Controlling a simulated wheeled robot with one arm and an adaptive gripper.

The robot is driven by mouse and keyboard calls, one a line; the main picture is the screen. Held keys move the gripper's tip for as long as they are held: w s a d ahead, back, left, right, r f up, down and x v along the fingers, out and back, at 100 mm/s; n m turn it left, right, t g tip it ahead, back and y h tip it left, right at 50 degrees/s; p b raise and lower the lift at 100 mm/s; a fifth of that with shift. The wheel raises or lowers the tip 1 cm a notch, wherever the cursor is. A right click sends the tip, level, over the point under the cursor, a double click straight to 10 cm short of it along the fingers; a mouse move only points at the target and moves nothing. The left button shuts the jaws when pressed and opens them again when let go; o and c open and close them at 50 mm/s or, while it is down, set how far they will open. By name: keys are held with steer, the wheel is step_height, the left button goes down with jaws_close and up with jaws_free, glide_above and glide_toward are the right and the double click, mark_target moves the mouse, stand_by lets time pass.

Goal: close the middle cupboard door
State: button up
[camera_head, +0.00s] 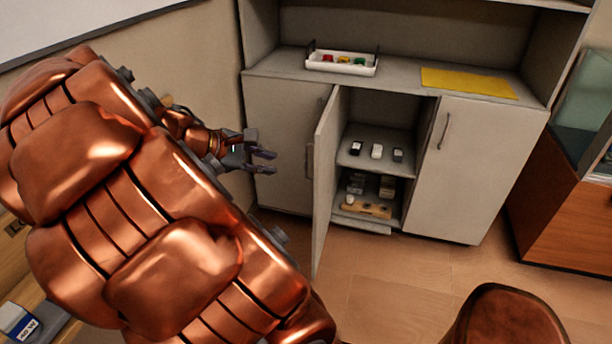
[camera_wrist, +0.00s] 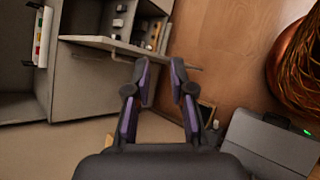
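The middle cupboard door (camera_head: 325,178) stands wide open. It is hinged on the left of the middle opening and swung out toward the camera, seen nearly edge-on. In the wrist view the door (camera_wrist: 112,45) crosses the top, just beyond my fingertips. My gripper (camera_head: 268,162) is to the left of the door, in front of the closed left door (camera_head: 278,140). Its fingers are apart and empty, also in the wrist view (camera_wrist: 162,68). It looks close to the door; I cannot tell whether it touches.
The open compartment (camera_head: 372,165) holds several small items on its shelves. The right door (camera_head: 460,170) is closed. A white tray (camera_head: 342,64) and a yellow sheet (camera_head: 468,82) lie on the counter. A wooden cabinet (camera_head: 570,210) stands right. Floor (camera_head: 400,285) before the cupboard is clear.

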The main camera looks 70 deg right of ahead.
steer(key=w+d+f+n+g+h+b, duration=0.2)
steer(key=d+f+n+h+b, duration=0.2)
steer(key=d+f+b, duration=0.85)
steer(key=n+h+b, duration=0.4)
steer(key=n+b, duration=0.3)
steer(key=b, duration=0.6)
glide_above(306, 176)
step_height(306, 176, down, 10)
steer(key=shift+w+d+r, duration=0.1)
steer(key=shift+d+r, duration=0.05)
steer(key=shift+d, duration=0.15)
steer(key=shift+c, duration=0.4)
jaws_close()
